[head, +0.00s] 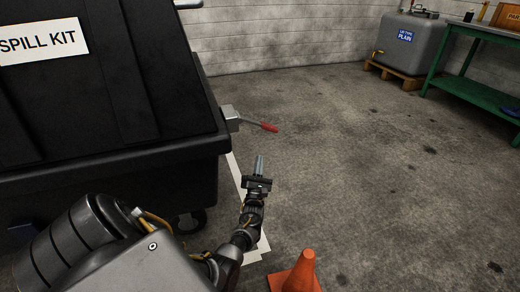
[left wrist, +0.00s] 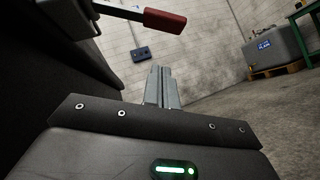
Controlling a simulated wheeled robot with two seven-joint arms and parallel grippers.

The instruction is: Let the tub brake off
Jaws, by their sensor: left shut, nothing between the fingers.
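A large black tub (head: 120,160) with a "SPILL KIT" label fills the left of the head view. A brake lever with a red grip (head: 268,127) sticks out to the right from a grey bracket (head: 230,113) at its side. My left gripper (head: 260,158) is shut and empty, just below and in front of the lever, apart from it. In the left wrist view the red grip (left wrist: 164,20) is at the top, above and beyond the shut fingers (left wrist: 160,75). My right gripper is not in view.
An orange cone (head: 302,272) stands on the floor at the bottom. A grey tank (head: 408,45) on a pallet and a green bench (head: 480,62) stand at the far right. The floor between is clear. A dark wheel (head: 192,221) shows under the tub.

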